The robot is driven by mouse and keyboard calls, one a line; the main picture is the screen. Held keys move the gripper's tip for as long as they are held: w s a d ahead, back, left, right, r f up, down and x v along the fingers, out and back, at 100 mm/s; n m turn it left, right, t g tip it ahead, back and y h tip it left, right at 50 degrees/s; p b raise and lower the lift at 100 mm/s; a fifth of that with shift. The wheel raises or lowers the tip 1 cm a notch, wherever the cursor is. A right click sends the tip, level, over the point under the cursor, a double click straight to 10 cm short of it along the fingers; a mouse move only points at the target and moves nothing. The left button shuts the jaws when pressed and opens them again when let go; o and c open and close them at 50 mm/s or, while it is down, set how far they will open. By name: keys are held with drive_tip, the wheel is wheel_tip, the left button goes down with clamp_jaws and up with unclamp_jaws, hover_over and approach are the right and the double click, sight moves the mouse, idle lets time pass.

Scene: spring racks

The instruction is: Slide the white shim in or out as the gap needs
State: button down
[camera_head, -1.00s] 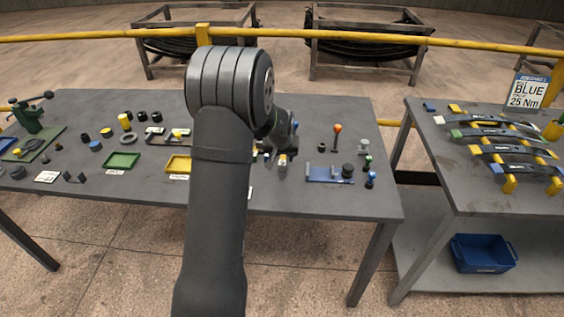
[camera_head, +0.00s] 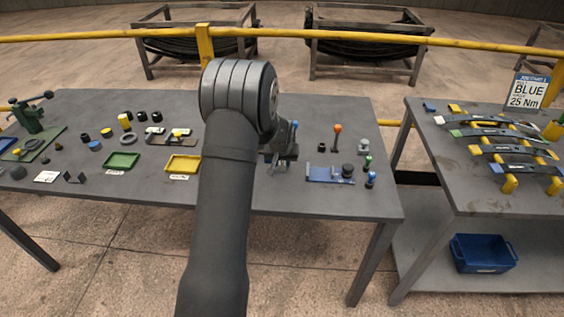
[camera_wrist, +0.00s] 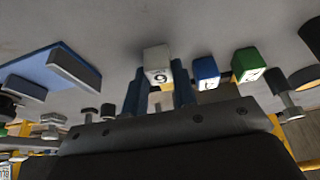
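A white block (camera_wrist: 157,62) with a black numeral, likely the white shim, shows in the wrist view. It lies between or just beyond the tips of my gripper's two dark blue fingers (camera_wrist: 157,82). The fingers stand apart, and I see no clear contact with the block. A blue block (camera_wrist: 205,72) and a green block (camera_wrist: 247,65), also marked, stand in a row to its right. In the head view my gripper (camera_head: 280,158) is low over the middle right of the grey table. My arm hides the blocks there, and no gap is clearly visible.
A blue fixture (camera_head: 325,174) with a dark knob is right of my gripper, and an orange-topped lever (camera_head: 337,132) stands behind it. A yellow tray (camera_head: 182,165) and a green tray (camera_head: 122,161) lie to the left. The table's front right corner is clear.

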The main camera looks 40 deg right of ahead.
drive_tip(key=shift+w+d, duration=1.2)
drive_tip(key=shift+w, duration=0.05)
drive_tip(key=shift+w+d, duration=0.35)
drive_tip(key=shift+r, duration=0.1)
drive_tip(key=c, duration=1.2)
unclamp_jaws()
drive_tip(key=shift+o, duration=0.2)
drive_tip(key=v, duration=1.7)
